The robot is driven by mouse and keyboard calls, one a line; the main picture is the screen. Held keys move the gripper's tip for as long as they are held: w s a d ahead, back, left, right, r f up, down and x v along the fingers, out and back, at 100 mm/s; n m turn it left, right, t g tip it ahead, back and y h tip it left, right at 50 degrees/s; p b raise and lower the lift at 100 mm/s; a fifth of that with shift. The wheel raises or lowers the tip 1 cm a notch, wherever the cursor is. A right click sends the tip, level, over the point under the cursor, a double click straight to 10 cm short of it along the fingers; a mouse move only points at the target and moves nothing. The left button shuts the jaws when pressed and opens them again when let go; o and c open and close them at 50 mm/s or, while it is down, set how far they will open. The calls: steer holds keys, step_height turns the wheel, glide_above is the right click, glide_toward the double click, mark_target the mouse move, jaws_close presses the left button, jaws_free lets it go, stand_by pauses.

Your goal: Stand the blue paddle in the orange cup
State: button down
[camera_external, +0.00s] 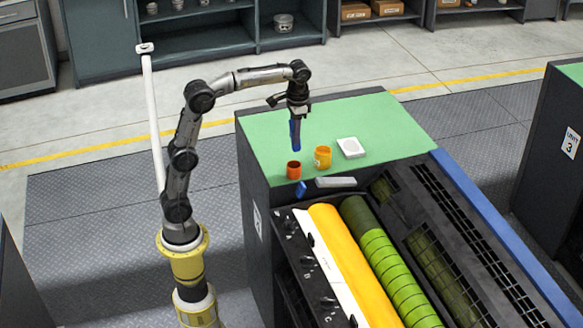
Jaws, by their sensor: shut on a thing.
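My gripper (297,116) points down above the green table top, shut on a blue paddle (295,138). The paddle hangs roughly upright below the fingers, and its lower end appears to be above the table, behind the cups in the picture. A red-orange cup (293,171) stands near the left front of the green top. A yellow-orange cup (322,158) stands just right of and behind it; from colour alone I cannot tell for sure which is the orange cup. The paddle appears apart from both cups. The fingertips are too small to see clearly.
A white square dish (350,148) sits right of the cups. A pale bar (336,182) and a small blue piece (301,189) lie near the front edge. The press with yellow (345,260) and green rollers (385,265) is in front. The green top (395,130) is clear at right.

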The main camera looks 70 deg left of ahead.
steer(key=shift+s+d+f, duration=0.1)
steer(key=shift+s+f, duration=0.1)
steer(key=shift+s, duration=0.3)
steer(key=shift+f, duration=3.6)
steer(key=c, duration=0.6)
jaws_free()
steer(key=r, duration=1.2)
steer(key=shift+w+d+r, duration=0.2)
steer(key=shift+w+d, duration=0.2)
steer(key=shift+r, duration=0.7)
